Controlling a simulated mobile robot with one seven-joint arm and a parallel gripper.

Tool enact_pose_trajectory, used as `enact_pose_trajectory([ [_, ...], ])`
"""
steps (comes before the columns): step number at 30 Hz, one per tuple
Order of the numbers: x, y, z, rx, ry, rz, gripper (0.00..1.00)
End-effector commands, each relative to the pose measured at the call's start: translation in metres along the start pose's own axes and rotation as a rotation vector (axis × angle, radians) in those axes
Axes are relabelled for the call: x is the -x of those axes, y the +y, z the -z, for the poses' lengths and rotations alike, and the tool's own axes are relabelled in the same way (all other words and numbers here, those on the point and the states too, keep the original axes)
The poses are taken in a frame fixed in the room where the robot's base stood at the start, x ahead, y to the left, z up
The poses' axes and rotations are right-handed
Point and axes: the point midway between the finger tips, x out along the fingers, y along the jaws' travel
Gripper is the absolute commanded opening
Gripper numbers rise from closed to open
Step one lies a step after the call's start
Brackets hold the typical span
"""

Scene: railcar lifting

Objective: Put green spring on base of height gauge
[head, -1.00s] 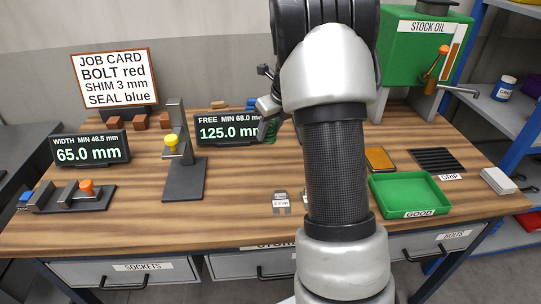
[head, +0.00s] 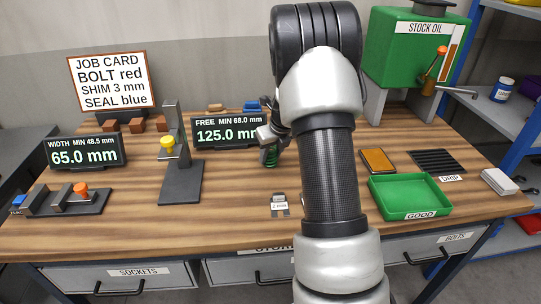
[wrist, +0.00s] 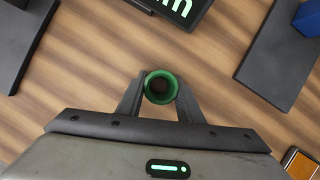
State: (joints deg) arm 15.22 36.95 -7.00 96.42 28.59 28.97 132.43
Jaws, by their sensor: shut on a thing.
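The green spring (wrist: 161,87) stands between the two fingers of my gripper (wrist: 160,98) in the wrist view, seen end-on as a green ring with a dark hollow. My gripper is shut on it. In the head view the spring (head: 270,158) shows small below my gripper (head: 270,150), partly hidden by the fingers, right of the display. The height gauge (head: 172,130) is a dark upright with a yellow knob (head: 167,142), left of my gripper. Its flat dark base (head: 182,188) is bare in front of the upright. I cannot tell the spring's height above the table.
A display (head: 230,132) reading 125.0 mm stands between the gauge and my gripper, towards the back. The width gauge (head: 60,198) is at left. A small labelled part (head: 280,204) lies in front. A green GOOD tray (head: 408,197) is at right. Wood in front of the display is clear.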

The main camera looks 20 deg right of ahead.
Motion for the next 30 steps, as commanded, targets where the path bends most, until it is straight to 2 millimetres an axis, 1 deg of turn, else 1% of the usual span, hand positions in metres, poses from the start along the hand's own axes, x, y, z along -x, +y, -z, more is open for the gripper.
enact_pose_trajectory([
  [4,0.002,0.000,-0.002,0.001,-0.003,0.001,0.03],
  [8,-0.002,0.000,0.000,0.000,-0.002,0.001,0.03],
  [9,-0.001,0.000,0.000,0.000,-0.001,0.000,0.38],
  [11,-0.001,0.000,0.000,0.000,-0.001,0.000,0.48],
  [12,-0.001,0.000,0.000,0.000,-0.001,0.000,0.52],
  [20,-0.001,0.000,0.000,0.000,-0.001,0.000,0.52],
  [23,0.005,0.000,-0.002,0.001,-0.002,0.000,0.52],
  [26,0.018,0.000,-0.003,0.001,-0.003,0.001,0.52],
  [30,0.048,0.000,-0.003,0.002,-0.005,0.002,0.52],
])
